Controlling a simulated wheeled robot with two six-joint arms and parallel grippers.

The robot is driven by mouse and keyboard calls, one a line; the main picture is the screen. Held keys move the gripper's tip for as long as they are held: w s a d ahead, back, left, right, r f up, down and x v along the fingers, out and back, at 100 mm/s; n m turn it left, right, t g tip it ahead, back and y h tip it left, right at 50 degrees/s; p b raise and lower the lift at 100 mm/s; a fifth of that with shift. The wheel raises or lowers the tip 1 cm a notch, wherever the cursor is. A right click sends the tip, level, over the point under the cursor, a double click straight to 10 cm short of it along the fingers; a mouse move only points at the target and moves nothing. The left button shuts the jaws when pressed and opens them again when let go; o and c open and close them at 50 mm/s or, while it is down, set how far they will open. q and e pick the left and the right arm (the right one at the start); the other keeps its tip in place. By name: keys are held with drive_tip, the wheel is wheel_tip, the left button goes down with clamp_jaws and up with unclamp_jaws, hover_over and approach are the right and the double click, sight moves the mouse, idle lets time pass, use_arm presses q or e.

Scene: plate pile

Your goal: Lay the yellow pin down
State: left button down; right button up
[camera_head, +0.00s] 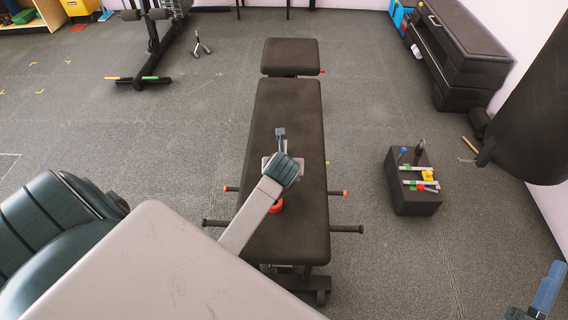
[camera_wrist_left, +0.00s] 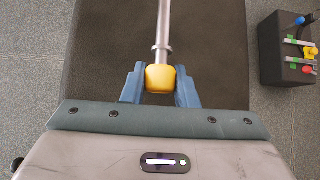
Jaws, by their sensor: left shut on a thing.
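The yellow pin has a yellow knob (camera_wrist_left: 160,78) and a metal rod (camera_wrist_left: 163,25) running away from my left gripper, over the black bench pad, in the left wrist view. My left gripper (camera_wrist_left: 160,84) has its blue fingers on both sides of the knob and is shut on it. In the head view my left gripper (camera_head: 281,150) is above the middle of the bench (camera_head: 288,105); the pin is hidden there behind the gripper. Whether the rod touches the pad I cannot tell. My right gripper (camera_head: 545,290) shows only partly at the lower right corner, away from the bench.
A black box (camera_head: 415,200) with coloured pins on top stands on the floor right of the bench. A red round part (camera_head: 276,206) shows at the bench by my left wrist. A dark punching bag (camera_head: 530,120) is at the right.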

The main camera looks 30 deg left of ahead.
use_arm(q)
drive_tip(key=shift+f+b, duration=0.35)
use_arm(e)
drive_tip(key=shift+s+r+n+t+y, duration=0.2)
drive_tip(key=shift+s+r+t, duration=0.2)
drive_tip(key=shift+r, duration=0.25)
drive_tip(key=shift+s+r+n+t+y, duration=0.15)
drive_tip(key=shift+s+r+t+y, duration=0.1)
drive_tip(key=shift+r+t, duration=0.35)
drive_tip(key=shift+s+r+n+t+y, duration=0.15)
drive_tip(key=shift+s+r+t, duration=0.25)
drive_tip(key=shift+r, duration=0.25)
use_arm(q)
drive_tip(key=c, duration=1.1)
unclamp_jaws()
drive_tip(key=shift+o, duration=0.2)
